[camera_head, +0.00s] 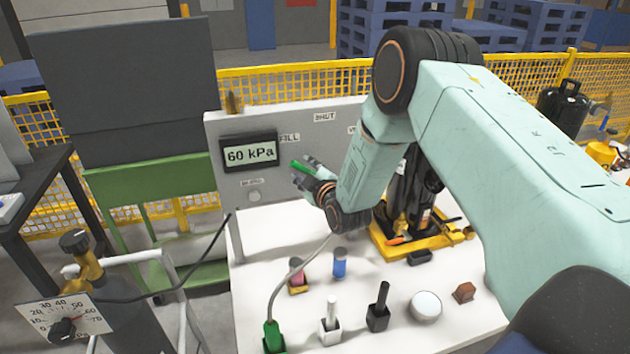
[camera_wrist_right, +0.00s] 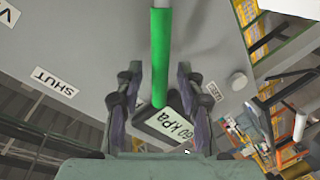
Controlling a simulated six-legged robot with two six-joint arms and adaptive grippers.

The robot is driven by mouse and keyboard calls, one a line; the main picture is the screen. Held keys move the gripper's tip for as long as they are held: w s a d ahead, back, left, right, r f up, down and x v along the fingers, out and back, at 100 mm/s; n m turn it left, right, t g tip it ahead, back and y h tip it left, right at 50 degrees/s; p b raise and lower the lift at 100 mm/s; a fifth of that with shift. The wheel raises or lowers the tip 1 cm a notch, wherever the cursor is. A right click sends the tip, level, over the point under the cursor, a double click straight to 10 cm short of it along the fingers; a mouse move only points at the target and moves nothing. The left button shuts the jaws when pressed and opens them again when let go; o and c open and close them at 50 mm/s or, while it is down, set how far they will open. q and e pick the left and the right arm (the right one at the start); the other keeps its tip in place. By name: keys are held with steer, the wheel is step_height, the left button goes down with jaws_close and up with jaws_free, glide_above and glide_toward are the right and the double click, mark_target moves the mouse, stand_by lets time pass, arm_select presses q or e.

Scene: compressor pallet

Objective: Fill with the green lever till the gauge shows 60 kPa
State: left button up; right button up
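The gauge (camera_head: 250,153) on the grey panel reads 60 kPa; it also shows in the wrist view (camera_wrist_right: 172,126). The green lever (camera_head: 301,166) is in front of the panel, below the FILL label (camera_head: 290,138). In the wrist view its green grip (camera_wrist_right: 159,55) runs down between the fingers of my right gripper (camera_wrist_right: 158,100). These fingers are open, with a gap on both sides of the lever. In the head view my right gripper (camera_head: 313,181) is at the lever, partly hidden by its own wrist. My left gripper is not in view.
The SHUT label (camera_head: 325,117) is right of FILL; a third label is partly hidden by my arm. On the white table (camera_head: 255,300) stand several small posts, a round white disc (camera_head: 425,306) and a yellow tray (camera_head: 385,250). A dial (camera_head: 65,318) is at lower left.

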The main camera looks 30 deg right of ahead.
steer(key=s+a+r, duration=0.1)
steer(key=s, duration=0.9)
steer(key=shift+s+r, duration=0.35)
steer(key=shift+s, duration=0.05)
steer(key=shift+w, duration=0.1)
steer(key=shift+a, duration=0.15)
